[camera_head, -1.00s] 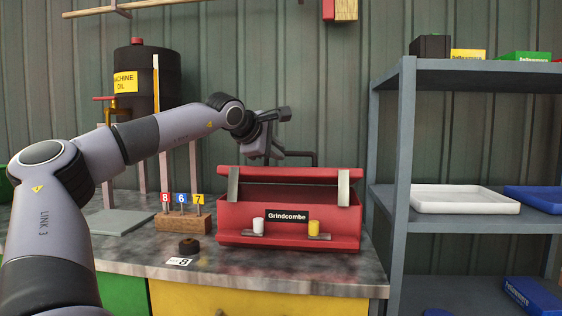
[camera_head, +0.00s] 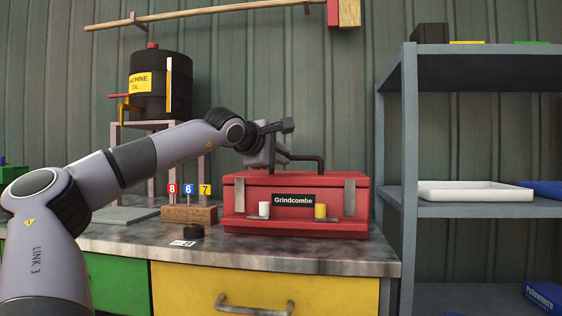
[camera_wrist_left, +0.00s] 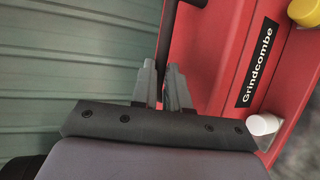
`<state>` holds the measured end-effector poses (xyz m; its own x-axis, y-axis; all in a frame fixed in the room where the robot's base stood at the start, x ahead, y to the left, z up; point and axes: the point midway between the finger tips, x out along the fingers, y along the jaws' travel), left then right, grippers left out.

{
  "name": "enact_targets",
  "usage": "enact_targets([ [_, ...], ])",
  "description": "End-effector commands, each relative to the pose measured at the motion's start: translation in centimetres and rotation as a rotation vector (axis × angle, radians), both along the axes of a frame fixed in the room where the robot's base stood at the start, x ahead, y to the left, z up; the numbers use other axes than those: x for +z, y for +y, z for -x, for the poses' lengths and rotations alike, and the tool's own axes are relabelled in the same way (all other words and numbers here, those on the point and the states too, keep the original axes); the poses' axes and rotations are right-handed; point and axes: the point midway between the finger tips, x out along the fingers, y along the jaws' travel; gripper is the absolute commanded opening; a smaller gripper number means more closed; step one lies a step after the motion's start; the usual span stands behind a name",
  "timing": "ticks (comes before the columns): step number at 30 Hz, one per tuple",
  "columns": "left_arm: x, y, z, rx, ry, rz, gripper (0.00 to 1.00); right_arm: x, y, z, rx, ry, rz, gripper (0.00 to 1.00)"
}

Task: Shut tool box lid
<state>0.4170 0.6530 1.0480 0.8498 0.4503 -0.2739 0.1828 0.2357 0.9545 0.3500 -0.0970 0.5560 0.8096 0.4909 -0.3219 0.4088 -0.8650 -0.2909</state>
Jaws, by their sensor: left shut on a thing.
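The red tool box (camera_head: 270,226) with a "Grindcombe" label stands on the worktop. Its lid (camera_head: 295,179) looks down on the box, with no dark gap showing at the front. A dark bar handle (camera_head: 322,160) rises from the lid. My left gripper (camera_head: 279,160) is at the left part of this handle, over the lid. In the left wrist view its fingers (camera_wrist_left: 163,82) are shut on the dark handle bar (camera_wrist_left: 167,48), beside the red lid (camera_wrist_left: 222,55). The contact is partly hidden by my gripper in the head view. My right gripper is out of view.
A wooden block with numbered tags (camera_head: 190,214) and a small dark round piece (camera_head: 194,232) stand left of the box. A machine oil drum (camera_head: 150,85) is behind. A grey shelf (camera_head: 410,150) stands close on the right.

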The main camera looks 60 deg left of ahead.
Motion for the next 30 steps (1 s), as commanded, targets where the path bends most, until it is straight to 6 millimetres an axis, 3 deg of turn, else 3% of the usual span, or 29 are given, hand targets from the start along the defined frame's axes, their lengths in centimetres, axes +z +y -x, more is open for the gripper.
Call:
enact_targets([
  [1, -0.78, -0.20, -0.10, -0.003, 0.016, 0.012, 0.00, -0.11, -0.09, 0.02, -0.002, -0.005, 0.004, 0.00],
  [13, -1.22, -0.29, -0.21, -0.005, 0.025, 0.018, 0.00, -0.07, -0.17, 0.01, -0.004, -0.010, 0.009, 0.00],
  [14, -1.24, -0.28, -0.21, -0.004, 0.026, 0.019, 0.24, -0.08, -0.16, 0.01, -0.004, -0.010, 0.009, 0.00],
  [15, -1.24, -0.29, -0.23, -0.005, 0.025, 0.017, 0.37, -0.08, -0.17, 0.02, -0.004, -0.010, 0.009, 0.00],
  [16, -1.21, -0.28, -0.22, -0.005, 0.024, 0.017, 0.40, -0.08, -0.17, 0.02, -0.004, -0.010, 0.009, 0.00],
  [30, -0.35, -0.61, 0.71, -0.003, 0.013, 0.009, 0.40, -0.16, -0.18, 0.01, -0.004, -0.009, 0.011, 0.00],
])
